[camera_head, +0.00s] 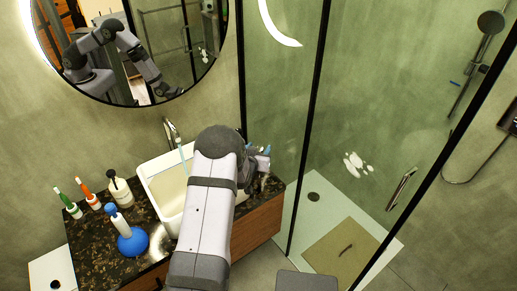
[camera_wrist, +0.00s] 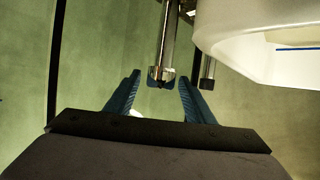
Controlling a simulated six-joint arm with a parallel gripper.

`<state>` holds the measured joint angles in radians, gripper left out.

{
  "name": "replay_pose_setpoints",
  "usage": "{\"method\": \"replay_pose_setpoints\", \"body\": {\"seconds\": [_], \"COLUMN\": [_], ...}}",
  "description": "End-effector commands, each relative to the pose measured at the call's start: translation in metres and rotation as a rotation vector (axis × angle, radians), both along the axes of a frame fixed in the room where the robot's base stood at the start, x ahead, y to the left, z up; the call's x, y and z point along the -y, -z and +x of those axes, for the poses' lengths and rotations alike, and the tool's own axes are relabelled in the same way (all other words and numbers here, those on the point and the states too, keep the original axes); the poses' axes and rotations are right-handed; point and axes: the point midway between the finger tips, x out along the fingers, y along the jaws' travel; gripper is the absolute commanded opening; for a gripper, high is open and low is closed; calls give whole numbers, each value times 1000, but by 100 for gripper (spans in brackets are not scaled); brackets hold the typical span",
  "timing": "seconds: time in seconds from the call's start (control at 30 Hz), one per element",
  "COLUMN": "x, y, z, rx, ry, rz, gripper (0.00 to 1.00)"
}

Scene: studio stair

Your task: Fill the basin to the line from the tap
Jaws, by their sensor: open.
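The white basin (camera_head: 160,166) sits on the dark counter, its right part hidden behind my arm. The chrome tap (camera_head: 170,130) stands at its back edge, and a thin pale-blue streak like running water (camera_head: 182,157) drops from it into the basin. The water level cannot be read. My gripper (camera_head: 262,160) is open at the right of the basin. In the wrist view my gripper (camera_wrist: 160,79) has its blue fingers apart, with the end of a chrome bar (camera_wrist: 168,40) between them; contact cannot be told. The basin's edge (camera_wrist: 235,35) is at upper right, with a short blue line (camera_wrist: 295,48) on it.
A glass shower screen (camera_head: 280,110) rises close to the right. A round mirror (camera_head: 140,50) hangs behind.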

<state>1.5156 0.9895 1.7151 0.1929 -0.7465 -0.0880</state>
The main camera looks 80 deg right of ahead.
Motion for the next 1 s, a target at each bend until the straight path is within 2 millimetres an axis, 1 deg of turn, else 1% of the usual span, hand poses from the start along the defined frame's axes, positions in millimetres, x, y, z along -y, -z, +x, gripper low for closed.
{"method": "replay_pose_setpoints", "body": {"seconds": [0.17, 0.2, 0.27, 0.3, 0.33, 0.73, 1.0], "x": [0, 0, 0, 0, 0, 0, 0], "y": [0, 0, 0, 0, 0, 0, 1], "z": [0, 0, 0, 0, 0, 1, 2], "rx": [0, 0, 0, 0, 0, 0, 1], "ry": [0, 0, 0, 0, 0, 31, 147], "rz": [0, 0, 0, 0, 0, -1, -1], "gripper": [49, 39, 25, 15, 8, 8, 8]}}
